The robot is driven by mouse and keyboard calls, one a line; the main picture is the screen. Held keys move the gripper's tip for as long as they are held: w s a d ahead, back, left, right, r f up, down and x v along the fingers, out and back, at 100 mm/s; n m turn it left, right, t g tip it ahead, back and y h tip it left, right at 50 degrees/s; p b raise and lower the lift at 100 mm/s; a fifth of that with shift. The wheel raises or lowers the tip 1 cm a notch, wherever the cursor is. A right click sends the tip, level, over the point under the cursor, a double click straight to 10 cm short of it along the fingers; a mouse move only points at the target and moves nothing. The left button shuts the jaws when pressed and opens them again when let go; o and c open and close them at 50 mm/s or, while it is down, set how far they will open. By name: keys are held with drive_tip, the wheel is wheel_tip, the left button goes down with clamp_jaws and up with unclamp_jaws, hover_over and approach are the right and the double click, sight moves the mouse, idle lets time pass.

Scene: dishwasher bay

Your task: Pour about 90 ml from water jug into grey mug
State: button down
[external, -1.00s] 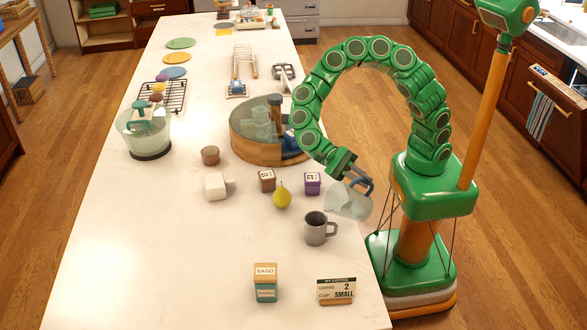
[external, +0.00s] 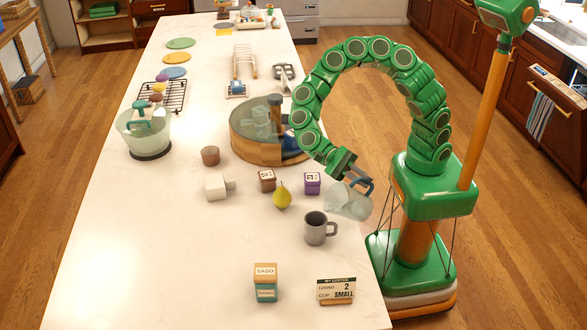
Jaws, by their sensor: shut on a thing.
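The water jug (external: 344,202) is clear, with a blue handle, and is tilted with its mouth toward the left. My gripper (external: 361,181) is shut on its blue handle and holds it above the right side of the counter. The grey mug (external: 315,228) stands upright on the counter, just below and to the left of the jug, its handle to the right. No stream between jug and mug can be made out. The mug's inside is dark, and its level cannot be told.
A pear (external: 282,197), a purple-lidded jar (external: 312,183) and a brown jar (external: 267,181) stand behind the mug. A white mug (external: 216,187) is to the left. In front are a sago box (external: 265,273) and a sign (external: 336,290). The counter's left front is clear.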

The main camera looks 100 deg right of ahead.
idle(0.3)
drive_tip(key=shift+s+d+f+n+t, duration=0.2)
drive_tip(key=shift+s+f+n+t, duration=0.4)
drive_tip(key=shift+f, duration=0.4)
drive_tip(key=shift+s+d+f+n+t, duration=0.15)
drive_tip(key=shift+s+f+n, duration=0.35)
drive_tip(key=shift+s, duration=0.15)
drive_tip(key=shift+s+d+f+n+t, duration=0.1)
drive_tip(key=shift+s+f+n+t, duration=0.05)
drive_tip(key=shift+s+f+n, duration=0.4)
drive_tip(key=s+d+f+n+t, duration=0.1)
drive_tip(key=s+f+n+t, duration=0.1)
drive_tip(key=s+f+n, duration=0.1)
drive_tip(key=shift+s+f+t+h+b, duration=0.35)
drive_tip(key=shift+s+f, duration=0.4)
drive_tip(key=shift+s, duration=0.15)
